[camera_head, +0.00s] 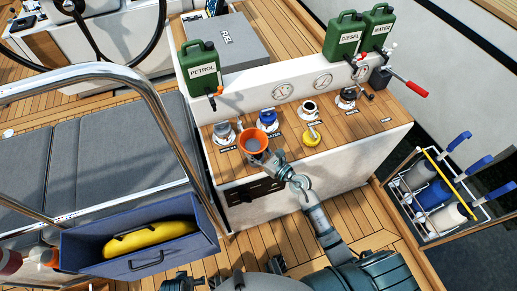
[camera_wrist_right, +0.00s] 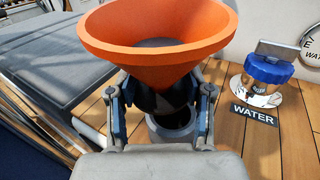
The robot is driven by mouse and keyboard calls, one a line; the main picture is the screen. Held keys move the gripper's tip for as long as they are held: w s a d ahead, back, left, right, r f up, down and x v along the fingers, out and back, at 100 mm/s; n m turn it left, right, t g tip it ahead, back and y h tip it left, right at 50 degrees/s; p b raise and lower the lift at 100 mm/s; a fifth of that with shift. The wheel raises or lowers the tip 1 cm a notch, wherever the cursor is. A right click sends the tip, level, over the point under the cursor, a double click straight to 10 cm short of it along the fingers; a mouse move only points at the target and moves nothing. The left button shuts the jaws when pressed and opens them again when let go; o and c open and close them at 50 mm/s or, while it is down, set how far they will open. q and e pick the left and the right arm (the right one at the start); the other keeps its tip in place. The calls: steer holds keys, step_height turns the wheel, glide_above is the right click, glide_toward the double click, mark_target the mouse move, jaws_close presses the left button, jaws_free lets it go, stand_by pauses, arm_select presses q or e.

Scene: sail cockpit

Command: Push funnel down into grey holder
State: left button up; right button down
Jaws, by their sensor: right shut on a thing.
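The orange funnel (camera_head: 253,142) is upright over the wooden counter at the left of the console, and fills the top of the right wrist view (camera_wrist_right: 160,40). My right gripper (camera_head: 262,157) is shut on the funnel, its fingers on both sides of the dark neck (camera_wrist_right: 158,98) below the cone. The round grey holder (camera_wrist_right: 172,135) shows just under the neck, with part of its dark opening visible. I cannot tell how deep the spout sits in it. In the head view the funnel and gripper mostly hide the holder. I cannot make out my left gripper.
On the counter stand a blue-capped filler (camera_head: 267,118), which also shows in the right wrist view (camera_wrist_right: 267,80), a black-capped cup (camera_head: 308,108) and a yellow cap (camera_head: 311,136). Green cans, including PETROL (camera_head: 201,68), stand behind. A blue bin (camera_head: 140,248) is at lower left.

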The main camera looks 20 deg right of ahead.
steer(key=shift+a+r, duration=0.2)
steer(key=shift+a, duration=0.25)
steer(key=shift+d+r+p, duration=0.2)
steer(key=shift+d+p, duration=0.15)
steer(key=shift+d, duration=0.4)
steer(key=shift+d+r+p, duration=0.15)
steer(key=shift+d+p, duration=0.2)
steer(key=shift+d, duration=0.35)
steer(key=shift+a+r, duration=0.2)
steer(key=shift+a, duration=0.3)
steer(key=shift+a+r, duration=0.1)
steer(key=shift+a, duration=0.7)
steer(key=shift+d, duration=1.15)
steer(key=shift+a, duration=0.55)
steer(key=shift+d, duration=0.7)
steer(key=shift+d+f, duration=0.1)
steer(key=shift+f, duration=0.2)
steer(key=shift+a+f, duration=0.1)
steer(key=shift+a, duration=0.45)
arm_select(q)
steer(key=shift+w+r, duration=0.15)
steer(key=shift+r, duration=0.5)
arm_select(e)
steer(key=shift+a, duration=0.1)
